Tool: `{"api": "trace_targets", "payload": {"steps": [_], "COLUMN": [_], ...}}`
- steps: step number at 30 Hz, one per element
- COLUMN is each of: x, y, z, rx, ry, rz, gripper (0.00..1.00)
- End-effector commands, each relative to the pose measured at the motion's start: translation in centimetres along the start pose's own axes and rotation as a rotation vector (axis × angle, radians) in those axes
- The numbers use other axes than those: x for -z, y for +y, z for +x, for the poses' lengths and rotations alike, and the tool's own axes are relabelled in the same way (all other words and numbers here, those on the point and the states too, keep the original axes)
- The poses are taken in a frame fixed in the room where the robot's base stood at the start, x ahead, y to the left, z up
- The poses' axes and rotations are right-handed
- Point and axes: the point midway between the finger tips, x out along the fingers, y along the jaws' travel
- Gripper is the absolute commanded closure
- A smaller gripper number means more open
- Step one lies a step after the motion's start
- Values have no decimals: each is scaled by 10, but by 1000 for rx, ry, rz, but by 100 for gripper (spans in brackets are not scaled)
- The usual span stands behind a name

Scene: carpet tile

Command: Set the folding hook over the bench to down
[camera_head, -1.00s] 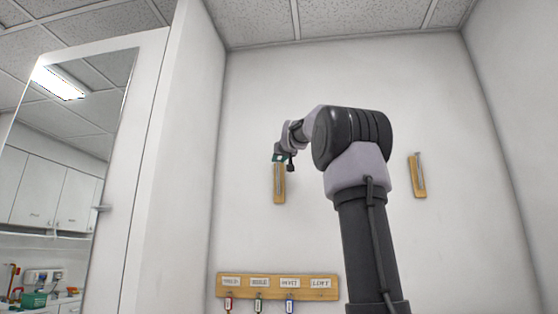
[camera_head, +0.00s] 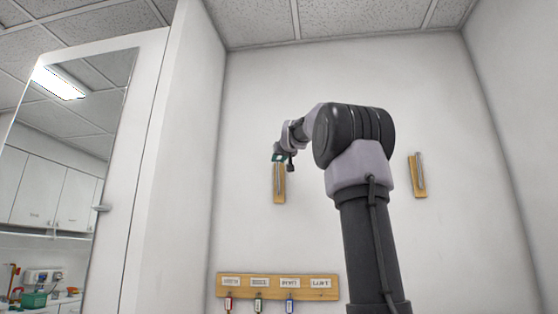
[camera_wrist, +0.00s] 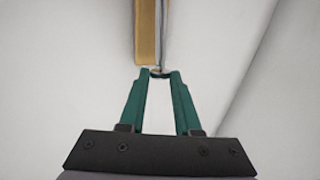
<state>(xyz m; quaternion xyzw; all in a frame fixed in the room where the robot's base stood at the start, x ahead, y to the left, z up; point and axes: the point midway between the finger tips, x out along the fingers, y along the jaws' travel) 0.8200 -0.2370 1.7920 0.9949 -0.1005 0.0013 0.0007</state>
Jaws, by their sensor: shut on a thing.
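A folding hook (camera_head: 283,182) with a thin metal arm on a narrow wooden backplate (camera_head: 277,196) is on the back wall, left of centre in the head view. My gripper (camera_head: 278,158) is at the upper end of this plate. In the wrist view, the green fingers of my gripper (camera_wrist: 160,73) are shut on the end of the metal hook arm (camera_wrist: 162,40), which lies beside the wooden plate (camera_wrist: 146,35). The fingertips hide the gripped end. A bench is not visible below it.
A second hook (camera_head: 419,168) on a wooden plate is on the wall at right, apart from my arm. Below is a wooden key rack (camera_head: 260,284) with labels and several hanging tags. The wall between is clear.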

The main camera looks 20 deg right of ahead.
Motion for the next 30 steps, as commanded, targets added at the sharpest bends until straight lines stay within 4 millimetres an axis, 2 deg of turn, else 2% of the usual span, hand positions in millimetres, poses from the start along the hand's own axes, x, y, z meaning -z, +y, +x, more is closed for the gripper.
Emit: {"api": "trace_targets", "payload": {"steps": [10, 18, 30], "x": [-19, -40, -78], "y": [-12, -24, -30], "z": [-25, -46, -70], "rx": [2, 8, 1], "ry": [-3, 200, 467], "rz": [-1, -85, -196], "gripper": [100, 100, 100]}}
